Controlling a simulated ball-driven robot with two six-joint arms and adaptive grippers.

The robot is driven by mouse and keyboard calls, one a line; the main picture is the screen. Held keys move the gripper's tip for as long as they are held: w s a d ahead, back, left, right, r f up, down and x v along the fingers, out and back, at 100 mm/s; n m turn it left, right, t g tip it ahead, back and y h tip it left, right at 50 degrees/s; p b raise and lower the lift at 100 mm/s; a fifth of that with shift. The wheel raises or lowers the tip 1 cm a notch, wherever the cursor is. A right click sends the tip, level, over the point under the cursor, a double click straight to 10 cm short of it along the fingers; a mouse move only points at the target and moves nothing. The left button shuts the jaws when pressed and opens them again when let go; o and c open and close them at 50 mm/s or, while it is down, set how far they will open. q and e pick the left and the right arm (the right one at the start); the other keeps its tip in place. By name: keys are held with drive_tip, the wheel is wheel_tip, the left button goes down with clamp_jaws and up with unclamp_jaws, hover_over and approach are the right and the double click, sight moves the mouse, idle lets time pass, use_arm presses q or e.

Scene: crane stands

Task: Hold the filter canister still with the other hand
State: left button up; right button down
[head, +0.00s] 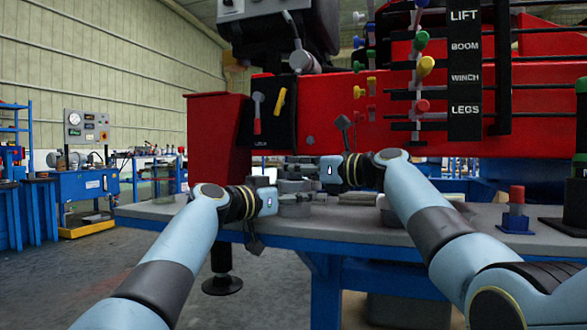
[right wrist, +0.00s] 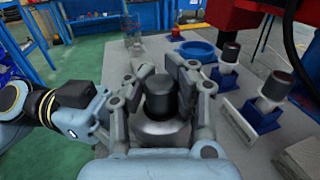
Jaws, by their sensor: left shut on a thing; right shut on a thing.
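The filter canister shows in the right wrist view as a dark grey cylinder (right wrist: 159,104) standing upright on a wider, lighter grey round part (right wrist: 160,134). My right gripper (right wrist: 160,72) has its fingers on both sides of the dark cylinder and is shut on it. In the head view my right gripper (head: 300,170) is the upper one, and my left gripper (head: 292,200) is just below it at the same spot over the bench edge. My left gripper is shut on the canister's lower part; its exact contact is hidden. The fingers mostly cover the canister in the head view.
The grey bench (head: 450,218) has a blue frame. A blue dish (right wrist: 196,50) and red-topped pieces on blue bases (head: 516,205) stand to the right. The red crane body (head: 330,105) with its levers hangs close above the grippers. Open floor lies left.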

use_arm(q)
drive_tip(key=shift+w+a, duration=0.1)
drive_tip(key=shift+a, duration=0.05)
use_arm(e)
drive_tip(key=shift+d+r, duration=0.1)
drive_tip(key=shift+r, duration=3.9)
use_arm(q)
drive_tip(key=o, duration=1.7)
drive_tip(key=shift+c, duration=0.2)
drive_tip(key=shift+o, duration=0.2)
